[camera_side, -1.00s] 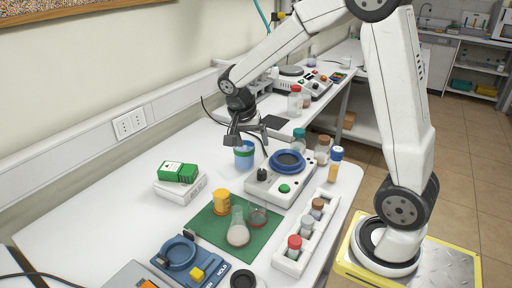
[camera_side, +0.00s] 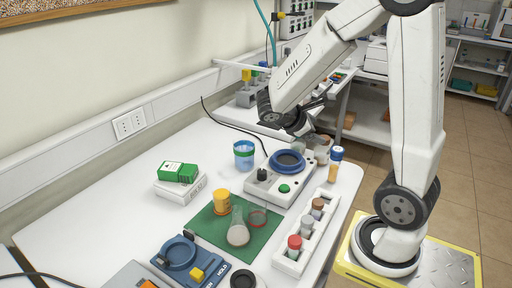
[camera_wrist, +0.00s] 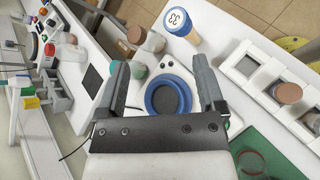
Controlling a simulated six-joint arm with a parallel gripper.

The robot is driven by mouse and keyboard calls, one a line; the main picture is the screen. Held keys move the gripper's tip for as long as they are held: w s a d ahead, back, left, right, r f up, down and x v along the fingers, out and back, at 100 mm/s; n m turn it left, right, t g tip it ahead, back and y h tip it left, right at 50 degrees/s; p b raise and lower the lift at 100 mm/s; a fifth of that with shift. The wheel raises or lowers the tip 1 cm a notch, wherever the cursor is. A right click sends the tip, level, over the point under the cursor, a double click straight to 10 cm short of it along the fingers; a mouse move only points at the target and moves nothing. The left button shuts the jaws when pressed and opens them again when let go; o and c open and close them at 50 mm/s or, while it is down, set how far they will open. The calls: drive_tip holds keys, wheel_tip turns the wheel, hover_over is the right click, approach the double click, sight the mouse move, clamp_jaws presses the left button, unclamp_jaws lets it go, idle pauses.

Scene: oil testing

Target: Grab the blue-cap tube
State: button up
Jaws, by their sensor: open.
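The blue-cap tube (camera_side: 335,166) stands upright at the table's right edge, beyond the rack, with an amber lower part and a white band.
A stirrer with a blue ring (camera_side: 287,161) stands just left of the tube. A white rack (camera_side: 306,238) with several capped vials is in front. Brown-capped jars (camera_wrist: 147,39) stand close to the tube. A blue-banded beaker (camera_side: 244,154) stands further left.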

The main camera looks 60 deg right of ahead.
drive_tip(key=s+d+r+n+h, duration=0.2)
drive_tip(key=s+n, duration=0.1)
drive_tip(key=n, duration=0.4)
approach(332, 162)
drive_tip(key=d, duration=0.1)
drive_tip(key=s+d+f, duration=0.1)
drive_tip(key=d, duration=0.1)
drive_tip(key=shift+s+d+f+h, duration=0.1)
drive_tip(key=shift+s+f+h, duration=0.1)
drive_tip(key=shift+f+h, duration=0.15)
drive_tip(key=shift+d, duration=0.1)
drive_tip(key=shift+x, duration=1.25)
drive_tip(key=shift+s+f, duration=0.1)
drive_tip(key=shift+x, duration=2.45)
